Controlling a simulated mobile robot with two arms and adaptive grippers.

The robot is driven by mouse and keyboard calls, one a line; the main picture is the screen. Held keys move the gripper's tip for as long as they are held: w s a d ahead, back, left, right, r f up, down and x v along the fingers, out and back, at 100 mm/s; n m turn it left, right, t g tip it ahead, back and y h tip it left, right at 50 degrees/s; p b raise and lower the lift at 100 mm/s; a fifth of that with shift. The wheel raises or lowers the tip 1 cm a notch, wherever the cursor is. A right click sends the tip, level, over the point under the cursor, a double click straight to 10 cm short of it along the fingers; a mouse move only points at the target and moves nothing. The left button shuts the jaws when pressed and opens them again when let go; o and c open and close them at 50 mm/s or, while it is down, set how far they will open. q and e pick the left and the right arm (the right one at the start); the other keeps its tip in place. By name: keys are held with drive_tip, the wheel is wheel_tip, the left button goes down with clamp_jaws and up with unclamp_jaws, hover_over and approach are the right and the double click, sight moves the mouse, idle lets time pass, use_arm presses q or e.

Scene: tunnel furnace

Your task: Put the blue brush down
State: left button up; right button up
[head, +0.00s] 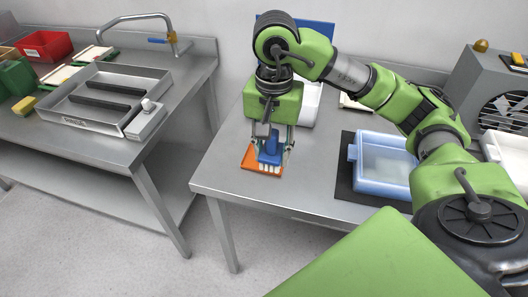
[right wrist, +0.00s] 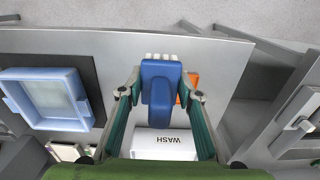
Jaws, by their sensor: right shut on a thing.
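The blue brush (head: 269,149) has a blue handle and pale bristles; it also shows in the right wrist view (right wrist: 160,80). My right gripper (head: 273,147) is shut on the brush, a finger on each side, with the bristles pointing down in the head view. The brush is over an orange tray or mat (head: 248,157) near the left front of the steel table (head: 222,170). The orange piece is mostly hidden behind the brush in the right wrist view (right wrist: 194,80). I cannot tell whether the bristles touch it. My left gripper is not in view.
A white box labelled WASH (right wrist: 168,150) stands behind the brush. A pale blue tray (head: 384,185) lies on a dark mat (head: 344,183) to the right. A grey machine with a fan (head: 485,85) stands at the back right. A separate sink bench (head: 90,140) is left, across a gap.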

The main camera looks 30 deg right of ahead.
drive_tip(key=w+d+f+p, duration=0.1)
drive_tip(key=w+f, duration=0.1)
drive_tip(key=w, duration=0.1)
drive_tip(key=w+d+f+p, duration=0.1)
drive_tip(key=w+d+f, duration=0.1)
drive_tip(key=w+f, duration=0.1)
drive_tip(key=w+d+f, duration=0.1)
drive_tip(key=w+f, duration=0.2)
drive_tip(key=shift+w+d+p, duration=0.4)
drive_tip(key=shift+w+d+f, duration=0.2)
drive_tip(key=shift+w+f, duration=0.2)
drive_tip(key=shift+f, duration=0.2)
wheel_tip(320, 180, down, 2)
drive_tip(key=shift+f+p, duration=0.1)
drive_tip(key=shift+p, duration=0.8)
drive_tip(key=shift+f, duration=0.3)
drive_tip(key=shift+f, duration=0.1)
drive_tip(key=shift+f+b, duration=0.15)
drive_tip(key=shift+b, duration=0.2)
drive_tip(key=o, duration=1)
